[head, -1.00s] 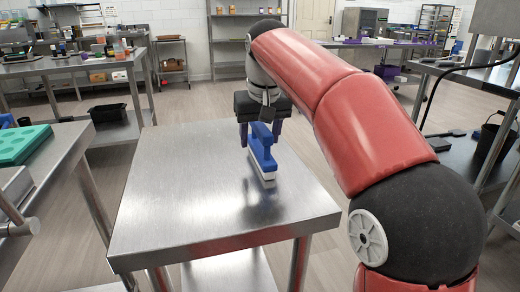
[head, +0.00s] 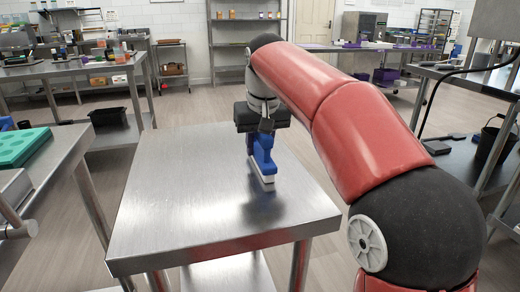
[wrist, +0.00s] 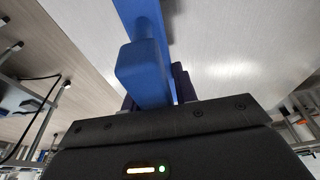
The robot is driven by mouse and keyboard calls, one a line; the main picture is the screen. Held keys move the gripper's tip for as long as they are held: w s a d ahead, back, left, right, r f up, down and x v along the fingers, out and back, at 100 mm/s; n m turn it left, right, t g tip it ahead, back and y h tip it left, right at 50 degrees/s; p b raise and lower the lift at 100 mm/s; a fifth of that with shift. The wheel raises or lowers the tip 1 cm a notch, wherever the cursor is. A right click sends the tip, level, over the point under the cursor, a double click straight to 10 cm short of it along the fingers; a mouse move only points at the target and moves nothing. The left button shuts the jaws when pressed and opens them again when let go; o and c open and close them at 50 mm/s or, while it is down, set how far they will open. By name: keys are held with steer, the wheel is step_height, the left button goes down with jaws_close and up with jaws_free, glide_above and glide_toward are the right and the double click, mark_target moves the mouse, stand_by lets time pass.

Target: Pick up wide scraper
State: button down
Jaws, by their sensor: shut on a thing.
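The wide scraper (head: 263,160) has a blue handle and body with a white strip along its bottom edge. It is upright at the right part of the steel table (head: 185,200), at or just above the surface; I cannot tell if it touches. My gripper (head: 262,134) points down over it and is shut on its blue handle. In the wrist view the blue handle (wrist: 145,65) runs up from between the fingers (wrist: 160,92). The fingertips are partly hidden behind the handle.
The rest of the steel tabletop is bare. A bench with a green mould tray (head: 22,147) stands at left. A dark shelf rack (head: 480,140) with a black bucket (head: 491,137) stands at right. Bare floor lies between the furniture.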

steer(key=shift+r, duration=0.15)
step_height(320, 180, up, 10)
steer(key=shift+f+p, duration=0.1)
steer(key=shift+p, duration=1.05)
steer(key=c, duration=1.7)
jaws_free()
jaws_close()
